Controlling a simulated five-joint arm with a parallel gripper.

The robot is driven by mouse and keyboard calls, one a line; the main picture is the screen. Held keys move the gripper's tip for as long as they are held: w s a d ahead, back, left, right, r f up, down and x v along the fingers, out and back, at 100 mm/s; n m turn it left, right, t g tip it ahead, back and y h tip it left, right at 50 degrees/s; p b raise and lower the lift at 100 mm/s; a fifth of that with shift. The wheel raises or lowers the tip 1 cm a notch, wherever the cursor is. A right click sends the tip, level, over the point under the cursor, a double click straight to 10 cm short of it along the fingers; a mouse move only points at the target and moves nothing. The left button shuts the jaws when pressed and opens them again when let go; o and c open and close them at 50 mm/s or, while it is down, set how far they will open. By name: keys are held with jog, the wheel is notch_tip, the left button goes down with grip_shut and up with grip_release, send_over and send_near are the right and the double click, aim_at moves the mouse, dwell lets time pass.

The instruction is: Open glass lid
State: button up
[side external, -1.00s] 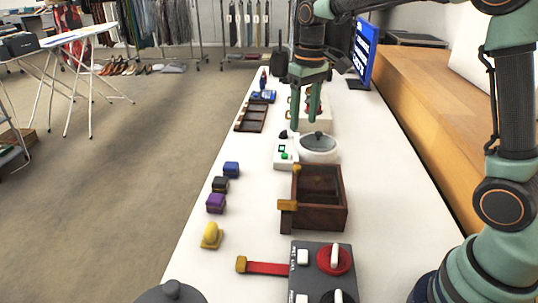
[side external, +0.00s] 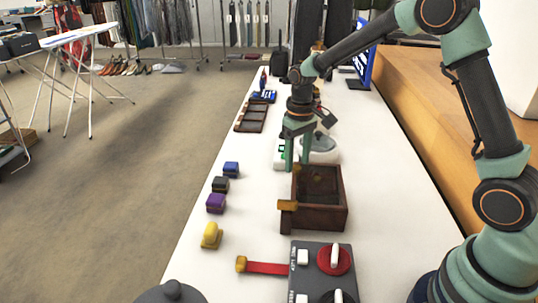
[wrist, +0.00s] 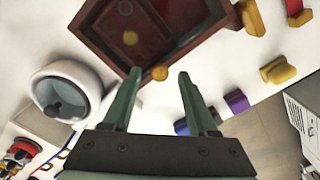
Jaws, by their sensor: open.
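A dark brown wooden box (side external: 322,215) stands mid-table, its top a dark panel that looks like glass, with a small round spot showing within. A small gold knob (wrist: 160,73) is at the box's edge. A round white pot (wrist: 38,88) with a see-through lid and dark knob (wrist: 54,109) stands beyond the box; in the side view my gripper partly hides it. My gripper (side external: 296,167) points down at the box's far edge, open and empty. In the wrist view the gold knob appears between my fingertips (wrist: 160,74); I cannot tell if they touch it.
A larger gold handle (side external: 287,205) sticks out of the box's left side. Blue (side external: 231,169), black (side external: 220,185) and purple (side external: 216,203) blocks and a yellow piece (side external: 211,236) line the left. A grey control panel (side external: 312,258) stands in front. A brown tray (side external: 251,118) lies farther back.

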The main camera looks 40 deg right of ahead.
jog(key=shift+f, duration=0.45)
jog(key=shift+c, duration=0.3)
grip_shut()
jog(key=shift+r, duration=0.1)
dwell(0.8)
